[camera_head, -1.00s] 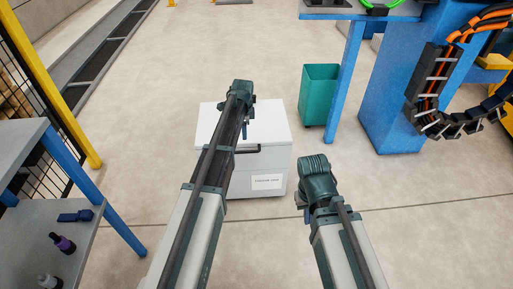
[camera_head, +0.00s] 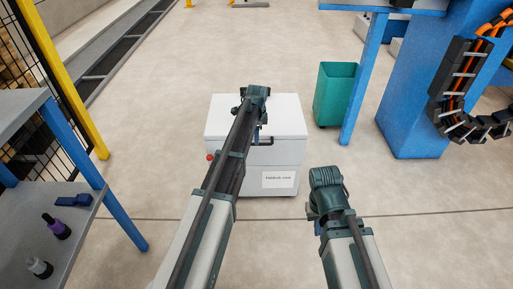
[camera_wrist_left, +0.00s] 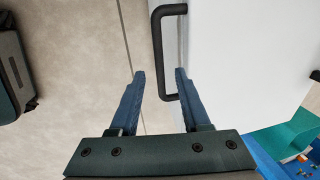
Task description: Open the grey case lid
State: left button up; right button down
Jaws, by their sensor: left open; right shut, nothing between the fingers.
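The pale grey case (camera_head: 230,120) stands on the floor at the centre of the head view, its lid shut. A black bar handle (camera_head: 291,143) runs along the lid's front edge. It also shows in the left wrist view (camera_wrist_left: 158,45). My left gripper (camera_wrist_left: 160,75) is open, its blue fingers at the handle. In the wrist view the lower part of the bar lies between the fingertips; I cannot tell if they touch it. My left arm hides part of the case front and handle. My right gripper (camera_head: 312,213) is shut and empty, in front of the case to the right.
A green bin (camera_head: 335,95) stands behind the case to the right, beside a blue table leg (camera_head: 363,80). A grey shelf (camera_head: 90,225) with bottles is at the left, near a yellow post (camera_head: 65,80).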

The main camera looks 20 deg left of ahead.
pick_arm(q)
jog(key=shift+w+a+f+b, duration=0.1)
jog(key=shift+w+f+b, duration=0.05)
jog(key=shift+f+b, duration=0.7)
jog(key=shift+w+a+f+b, duration=0.15)
jog(key=shift+f+b, duration=0.35)
jog(key=shift+f, duration=0.55)
jog(key=shift+d, duration=0.1)
grip_shut()
